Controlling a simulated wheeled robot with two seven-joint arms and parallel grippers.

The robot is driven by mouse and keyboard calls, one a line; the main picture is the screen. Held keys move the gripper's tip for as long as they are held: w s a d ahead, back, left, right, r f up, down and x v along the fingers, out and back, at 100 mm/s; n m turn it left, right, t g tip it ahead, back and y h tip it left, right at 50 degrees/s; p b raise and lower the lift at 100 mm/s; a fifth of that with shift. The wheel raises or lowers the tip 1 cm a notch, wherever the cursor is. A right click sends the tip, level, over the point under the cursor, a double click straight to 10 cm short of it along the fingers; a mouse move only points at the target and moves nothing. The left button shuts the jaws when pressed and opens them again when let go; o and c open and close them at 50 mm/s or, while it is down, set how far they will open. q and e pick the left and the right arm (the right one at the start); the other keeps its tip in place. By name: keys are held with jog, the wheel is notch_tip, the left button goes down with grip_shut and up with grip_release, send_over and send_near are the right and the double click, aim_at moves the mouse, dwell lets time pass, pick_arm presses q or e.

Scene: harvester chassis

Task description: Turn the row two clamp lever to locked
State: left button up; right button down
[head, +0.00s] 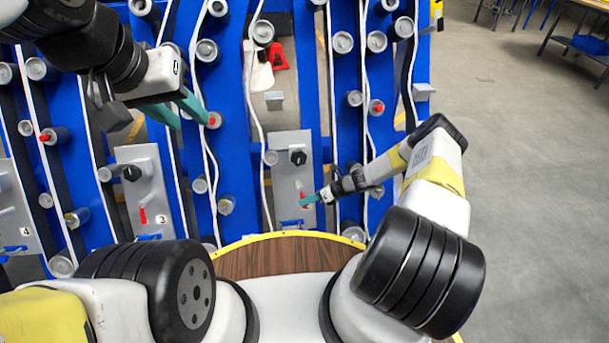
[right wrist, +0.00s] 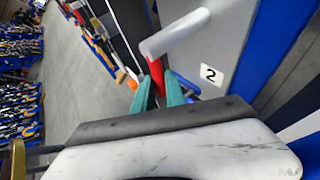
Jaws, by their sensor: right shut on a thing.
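The row two panel is a grey plate (head: 285,150) in the middle of the head view, with a black knob (head: 298,157) near its top. Its clamp lever (head: 302,195) is small and red and sits low on the plate. In the right wrist view the red lever (right wrist: 157,76) meets a silver cylinder (right wrist: 175,33) beside the label "2" (right wrist: 211,74). My right gripper (head: 308,200) is at the lever, its teal fingers (right wrist: 158,92) on either side of it and shut on it. My left gripper (head: 177,108) is open and empty, over the blue frame at upper left.
The row three plate (head: 150,180) with its own red lever (head: 143,214) is to the left, and a row four plate (head: 15,205) is farther left. Blue uprights, white cables and many silver cylinders crowd the frame. Open floor (head: 510,130) lies to the right.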

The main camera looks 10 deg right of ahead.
jog(key=shift+a+f+m+t+y, duration=0.1)
jog(key=shift+f+m+t+y, duration=0.05)
jog(key=shift+m+t+y, duration=0.2)
jog(key=shift+a, duration=0.1)
jog(key=c, duration=1.4)
grip_release()
jog(key=shift+o, duration=0.2)
jog(key=shift+s, duration=0.1)
jog(key=v, duration=0.7)
jog(key=shift+d, duration=0.35)
